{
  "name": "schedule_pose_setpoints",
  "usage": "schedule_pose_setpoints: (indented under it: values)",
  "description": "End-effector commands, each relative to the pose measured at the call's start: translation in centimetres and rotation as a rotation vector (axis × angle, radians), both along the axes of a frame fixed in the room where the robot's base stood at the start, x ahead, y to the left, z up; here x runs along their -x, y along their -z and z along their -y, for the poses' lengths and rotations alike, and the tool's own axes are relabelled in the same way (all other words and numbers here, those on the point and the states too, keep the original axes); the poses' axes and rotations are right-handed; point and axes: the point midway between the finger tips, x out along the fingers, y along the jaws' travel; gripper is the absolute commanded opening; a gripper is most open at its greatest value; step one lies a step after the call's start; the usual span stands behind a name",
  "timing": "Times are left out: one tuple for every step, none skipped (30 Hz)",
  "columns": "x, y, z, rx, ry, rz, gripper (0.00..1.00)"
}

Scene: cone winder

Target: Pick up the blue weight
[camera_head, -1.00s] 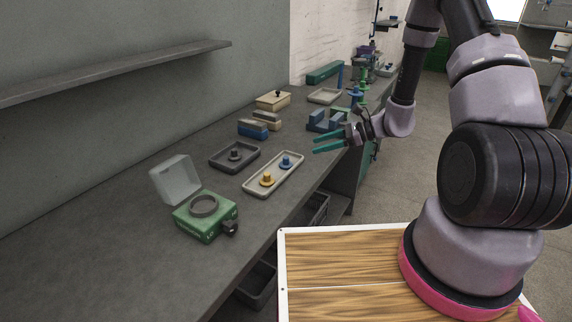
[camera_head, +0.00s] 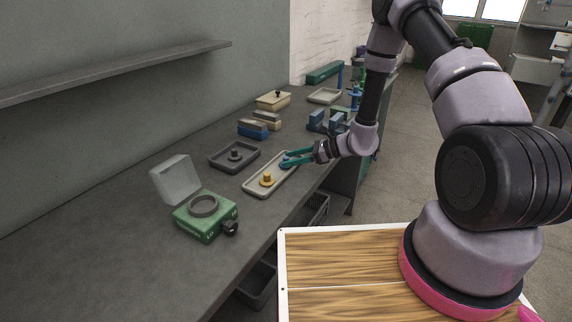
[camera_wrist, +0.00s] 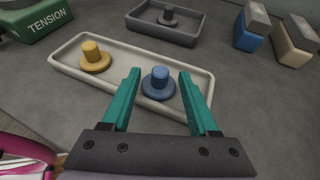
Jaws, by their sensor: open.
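The blue weight (camera_wrist: 159,83) is a round disc with a knob on top, standing upright in the right part of a long cream tray (camera_wrist: 64,57). In the head view the weight is mostly hidden by my fingers. My gripper (camera_wrist: 158,75) is open, with its green fingers on either side of the blue weight in the wrist view. I see gaps between the weight and both fingers. In the head view my gripper (camera_head: 285,159) reaches over the tray's far right end. A yellow weight (camera_head: 267,180) stands in the same tray; it also shows in the wrist view (camera_wrist: 93,57).
A dark tray (camera_head: 217,163) with a dark grey weight (camera_head: 236,155) lies behind the cream tray. A green box (camera_head: 205,222) marked TENSION in the wrist view, with an open lid, stands at front left. Blue and tan blocks (camera_head: 252,131) stand farther back. Bare bench lies at left.

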Motion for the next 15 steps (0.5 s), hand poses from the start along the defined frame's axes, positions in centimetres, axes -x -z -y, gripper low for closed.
schedule_pose_setpoints:
  values:
    - [-0.07,0.14,-0.42,0.000,-0.001,0.001,0.60]
    - [-0.13,0.21,-0.56,0.000,-0.001,0.001,0.60]
    - [-0.18,0.24,-0.67,-0.001,0.000,0.001,0.60]
    - [-0.20,0.25,-0.69,-0.001,0.000,0.001,0.60]
    - [-0.21,0.26,-0.70,-0.001,0.001,0.002,0.60]
    - [-0.21,0.25,-0.69,-0.001,0.001,0.002,0.60]
    - [-0.21,0.25,-0.68,-0.001,0.001,0.002,0.60]
    - [-0.20,0.25,-0.68,-0.001,0.001,0.002,0.60]
    - [-0.19,0.25,-0.67,-0.001,0.000,0.001,0.60]
    - [-0.19,0.25,-0.67,-0.001,0.000,0.001,0.53]
    - [-0.18,0.25,-0.67,-0.001,0.000,0.001,0.41]
    - [-0.18,0.24,-0.67,-0.001,0.000,0.001,0.26]
    - [-0.18,0.24,-0.67,-0.001,0.000,0.001,0.15]
    - [-0.18,0.24,-0.67,-0.001,0.000,0.001,0.03]
    - [-0.18,0.24,-0.67,-0.001,0.000,0.001,0.00]
